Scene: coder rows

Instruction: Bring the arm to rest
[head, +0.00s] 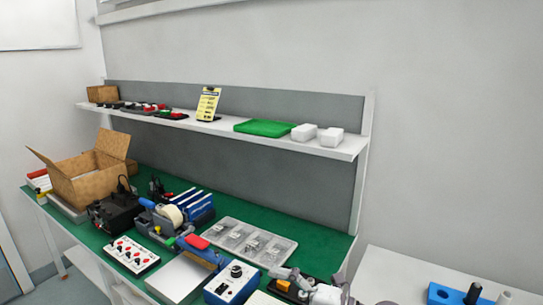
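Neither of my grippers can be made out in the head view, and no arm of mine clearly shows. A workbench with a green top (323,240) runs along the grey back panel. At the bottom edge, a cluster of grey, black and white parts (300,284) is cut off by the frame, and I cannot tell exactly what it is.
An open cardboard box (88,182), a clear compartment tray (243,241) and a blue-white control box (232,284) crowd the bench. The shelf (222,128) above holds a green tray (264,128) and white blocks (331,137). A white table (385,272) stands at right with a blue block (440,294).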

